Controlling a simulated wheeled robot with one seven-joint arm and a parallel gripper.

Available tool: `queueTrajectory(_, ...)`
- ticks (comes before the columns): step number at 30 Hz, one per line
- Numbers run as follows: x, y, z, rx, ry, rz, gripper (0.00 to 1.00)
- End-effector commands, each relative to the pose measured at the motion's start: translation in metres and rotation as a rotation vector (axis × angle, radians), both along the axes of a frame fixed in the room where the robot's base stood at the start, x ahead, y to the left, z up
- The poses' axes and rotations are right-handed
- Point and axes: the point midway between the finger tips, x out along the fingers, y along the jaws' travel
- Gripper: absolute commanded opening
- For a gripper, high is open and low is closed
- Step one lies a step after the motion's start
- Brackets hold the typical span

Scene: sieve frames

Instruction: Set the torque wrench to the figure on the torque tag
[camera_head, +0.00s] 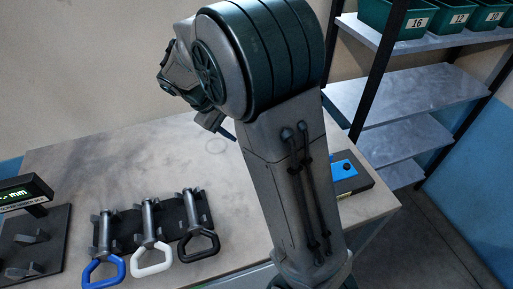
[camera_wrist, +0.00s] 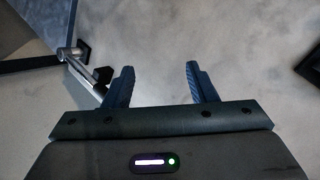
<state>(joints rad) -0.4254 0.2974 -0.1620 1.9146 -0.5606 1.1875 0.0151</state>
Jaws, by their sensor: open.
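I cannot make out a torque wrench or a torque tag for certain in either view. My gripper (camera_wrist: 160,67) is open, with two dark blue fingers apart and nothing between them, above the grey tabletop (camera_head: 120,155). In the wrist view a metal rod with dark end pieces (camera_wrist: 82,68) lies to the left of the fingers, partly hidden by my gripper body; I cannot tell what it is. In the head view my arm covers the middle of the table and much of my gripper.
Three loop-handled tools, blue (camera_head: 103,270), white (camera_head: 151,262) and black (camera_head: 199,246), rest on a dark rack. A display reading in mm (camera_head: 20,193) stands at left. A dark box with a blue top (camera_head: 345,168) lies right. Shelves (camera_head: 410,95) hold numbered green bins (camera_head: 395,16).

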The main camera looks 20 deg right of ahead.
Motion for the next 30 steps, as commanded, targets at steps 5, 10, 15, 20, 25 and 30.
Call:
queueTrajectory(5,-0.023,-0.008,0.005,0.085,-0.031,-0.053,0.52)
queueTrajectory(10,-0.043,-0.013,0.010,0.161,-0.063,-0.101,0.52)
queueTrajectory(15,-0.064,-0.017,0.013,0.233,-0.097,-0.147,0.52)
queueTrajectory(20,-0.083,-0.018,0.016,0.298,-0.134,-0.189,0.52)
queueTrajectory(25,-0.101,-0.019,0.017,0.354,-0.167,-0.228,0.52)
queueTrajectory(30,-0.111,-0.019,0.017,0.387,-0.190,-0.250,0.52)
